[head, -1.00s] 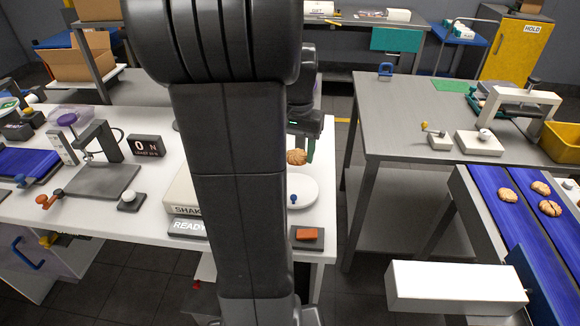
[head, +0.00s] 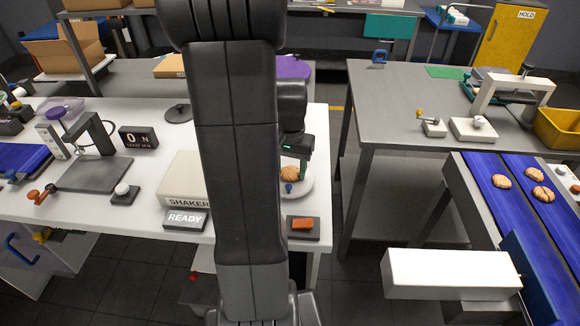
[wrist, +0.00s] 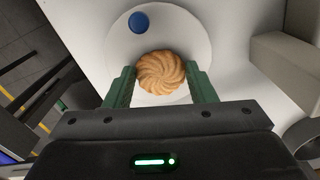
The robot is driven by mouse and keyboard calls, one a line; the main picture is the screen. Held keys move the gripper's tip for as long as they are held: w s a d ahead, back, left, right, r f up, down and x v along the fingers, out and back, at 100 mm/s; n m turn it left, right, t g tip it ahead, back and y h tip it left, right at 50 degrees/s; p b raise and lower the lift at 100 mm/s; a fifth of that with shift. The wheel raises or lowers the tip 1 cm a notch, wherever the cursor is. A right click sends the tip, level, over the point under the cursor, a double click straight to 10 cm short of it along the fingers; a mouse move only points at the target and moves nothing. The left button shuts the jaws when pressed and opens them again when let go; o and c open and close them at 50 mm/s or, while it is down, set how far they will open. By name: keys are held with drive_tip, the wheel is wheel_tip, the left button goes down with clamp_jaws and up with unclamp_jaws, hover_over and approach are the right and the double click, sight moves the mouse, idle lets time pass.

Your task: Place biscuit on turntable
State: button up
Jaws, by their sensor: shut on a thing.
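The turntable is a round white disc (wrist: 189,40) with a blue knob (wrist: 138,22) near its edge. It also shows in the head view (head: 305,188), partly hidden behind my arm. My gripper (wrist: 162,80), with green fingers, is shut on a round golden swirled biscuit (wrist: 163,72). The biscuit is between the two fingers and over the disc in the wrist view. In the head view the biscuit (head: 291,174) shows at the disc, just behind the blue knob. I cannot tell whether it touches the disc.
A dark block with an orange top (head: 302,224) sits in front of the turntable. A shaker box (head: 187,180) and a READY sign (head: 185,219) stand left. A blue conveyor (head: 493,200) with several biscuits runs at the right, past a floor gap.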

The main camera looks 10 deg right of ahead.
sight(290, 172)
drive_tip(key=shift+f, duration=0.15)
drive_tip(key=o, duration=0.7)
drive_tip(key=shift+c, duration=0.2)
wheel_tip(290, 172, up, 12)
drive_tip(key=shift+r, duration=0.2)
